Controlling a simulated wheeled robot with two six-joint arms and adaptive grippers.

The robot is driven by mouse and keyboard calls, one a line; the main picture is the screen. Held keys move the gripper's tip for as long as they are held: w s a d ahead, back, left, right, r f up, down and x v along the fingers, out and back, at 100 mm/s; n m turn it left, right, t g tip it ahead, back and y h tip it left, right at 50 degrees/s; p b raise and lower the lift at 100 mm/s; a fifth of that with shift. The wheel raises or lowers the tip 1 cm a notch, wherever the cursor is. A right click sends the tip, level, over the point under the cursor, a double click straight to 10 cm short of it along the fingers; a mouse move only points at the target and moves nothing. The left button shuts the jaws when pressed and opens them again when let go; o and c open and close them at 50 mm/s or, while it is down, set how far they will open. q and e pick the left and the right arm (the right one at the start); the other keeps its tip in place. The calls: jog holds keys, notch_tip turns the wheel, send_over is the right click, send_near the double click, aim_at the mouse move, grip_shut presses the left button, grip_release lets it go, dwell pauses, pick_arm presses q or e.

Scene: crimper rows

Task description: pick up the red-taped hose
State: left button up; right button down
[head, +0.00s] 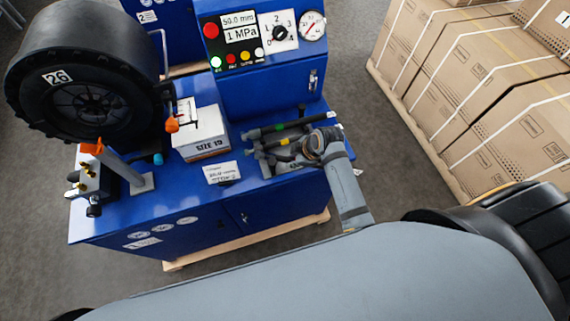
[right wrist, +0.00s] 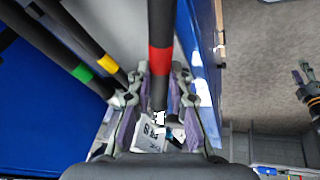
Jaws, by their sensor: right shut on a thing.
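The red-taped hose (right wrist: 160,62) is a dark hose with a red band. In the right wrist view it runs between the two fingers of my right gripper (right wrist: 160,84). The gripper is shut on it just beside the red band. In the head view my right gripper (head: 284,161) is over the right end of the blue bench, and the red tape is hidden there. A yellow-taped hose (head: 303,140) and a green-taped hose (head: 293,124) lie beside it. A gripper that appears to be my left one (right wrist: 306,84) shows small at the right wrist view's edge; its opening is unclear.
A control panel (head: 262,40) rises behind. Cartons (head: 470,90) stand at right, across open floor.

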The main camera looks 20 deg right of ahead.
jog(key=d+b, duration=0.1)
jog(key=d, duration=0.3)
jog(key=d+b, duration=0.1)
jog(key=d, duration=0.4)
jog(key=s+d+b, duration=0.1)
jog(key=d+b, duration=0.1)
jog(key=d, duration=0.3)
jog(key=shift+s+d, duration=0.1)
jog(key=shift+d, duration=0.65)
